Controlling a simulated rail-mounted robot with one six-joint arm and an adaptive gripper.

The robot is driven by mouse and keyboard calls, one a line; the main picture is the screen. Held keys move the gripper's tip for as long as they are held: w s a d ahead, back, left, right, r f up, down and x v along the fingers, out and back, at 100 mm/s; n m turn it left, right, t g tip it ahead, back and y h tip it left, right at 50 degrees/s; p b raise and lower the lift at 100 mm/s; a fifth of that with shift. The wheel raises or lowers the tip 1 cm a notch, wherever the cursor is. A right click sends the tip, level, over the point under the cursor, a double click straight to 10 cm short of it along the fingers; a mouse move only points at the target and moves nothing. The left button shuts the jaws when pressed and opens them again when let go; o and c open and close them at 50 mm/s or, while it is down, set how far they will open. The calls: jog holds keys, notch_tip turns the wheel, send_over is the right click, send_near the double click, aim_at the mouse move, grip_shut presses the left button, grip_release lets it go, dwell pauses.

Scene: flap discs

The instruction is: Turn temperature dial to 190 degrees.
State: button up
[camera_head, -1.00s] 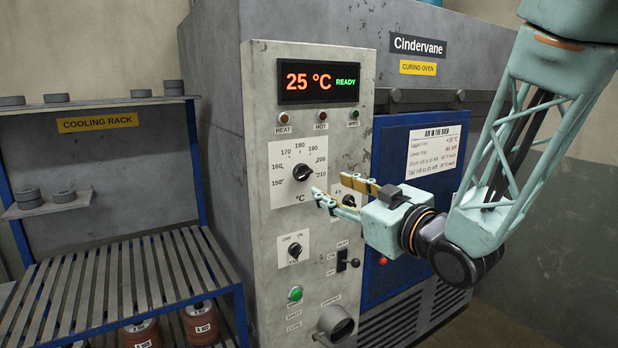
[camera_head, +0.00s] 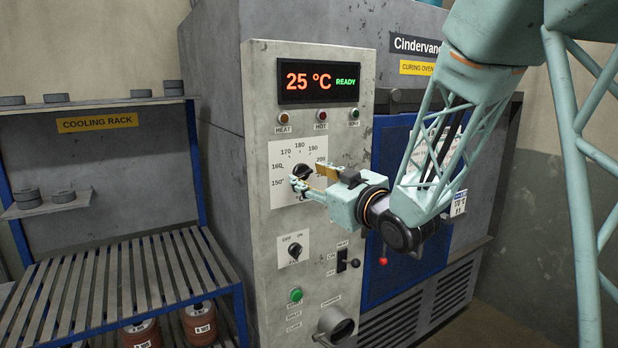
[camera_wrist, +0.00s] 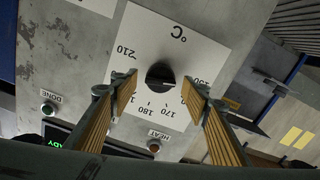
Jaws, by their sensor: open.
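The temperature dial (camera_head: 302,170) is a black round knob on a white scale plate marked in °C from 150 to 210. In the wrist view the dial (camera_wrist: 160,75) shows between my fingers, with a pale mark toward the 150 side. My gripper (camera_head: 308,178) is open in front of the dial plate. In the wrist view its two tan-padded fingers (camera_wrist: 160,88) lie on either side of the dial, apart from it in the picture. I cannot tell how far the tips are from the panel. My gripper hides the plate's lower right part in the head view.
The display (camera_head: 319,81) reads 25 °C READY, above several indicator lamps. An OFF/ON knob (camera_head: 294,252), a lever switch (camera_head: 343,262) and a green button (camera_head: 295,295) sit below. The blue oven door (camera_head: 385,285) is right, the cooling rack (camera_head: 120,285) left.

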jog(key=shift+w+a, duration=0.15)
jog(key=c, duration=0.9)
